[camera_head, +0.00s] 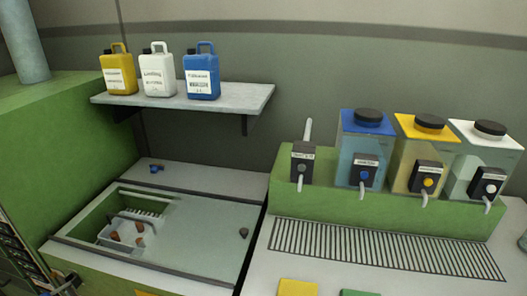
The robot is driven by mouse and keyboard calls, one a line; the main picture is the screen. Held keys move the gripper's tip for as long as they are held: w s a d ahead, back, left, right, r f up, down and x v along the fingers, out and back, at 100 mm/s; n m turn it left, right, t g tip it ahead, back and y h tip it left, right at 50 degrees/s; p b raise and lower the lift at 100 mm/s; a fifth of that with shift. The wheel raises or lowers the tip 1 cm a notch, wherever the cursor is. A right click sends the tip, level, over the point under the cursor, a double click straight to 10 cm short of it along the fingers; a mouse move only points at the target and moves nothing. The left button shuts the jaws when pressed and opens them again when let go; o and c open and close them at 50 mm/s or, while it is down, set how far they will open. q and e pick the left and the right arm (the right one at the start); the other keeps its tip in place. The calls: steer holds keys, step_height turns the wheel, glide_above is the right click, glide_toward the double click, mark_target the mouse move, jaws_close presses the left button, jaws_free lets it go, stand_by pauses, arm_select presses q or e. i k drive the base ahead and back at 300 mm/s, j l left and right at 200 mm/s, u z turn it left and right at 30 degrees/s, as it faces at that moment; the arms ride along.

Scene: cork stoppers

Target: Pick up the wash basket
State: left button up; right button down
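The wash basket (104,239) is a small pale grey basket with a raised handle bar. It sits in the left part of the recessed sink, at the lower left of the head view, with several brown corks (139,227) in it. Its lower part is hidden by the sink's near rim. A dark, claw-like shape (68,284) at the bottom left edge looks like part of my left gripper, near the counter's front and apart from the basket. Whether it is open is unclear. My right gripper is not in view.
The sink's flat grey cover (205,240) lies right of the basket, with a small dark knob (243,232). A shelf (250,98) with three jugs overhangs behind. A green dispenser stand (330,200) with a grille is at right. A green cabinet (70,135) stands left.

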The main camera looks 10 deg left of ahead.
mark_target(124, 223)
steer(key=u, duration=1.4)
steer(key=i+l+z, duration=0.1)
steer(key=l+z, duration=0.2)
steer(key=z, duration=0.15)
steer(key=i+l+z, duration=0.1)
steer(key=l+z, duration=0.15)
steer(key=z, duration=0.25)
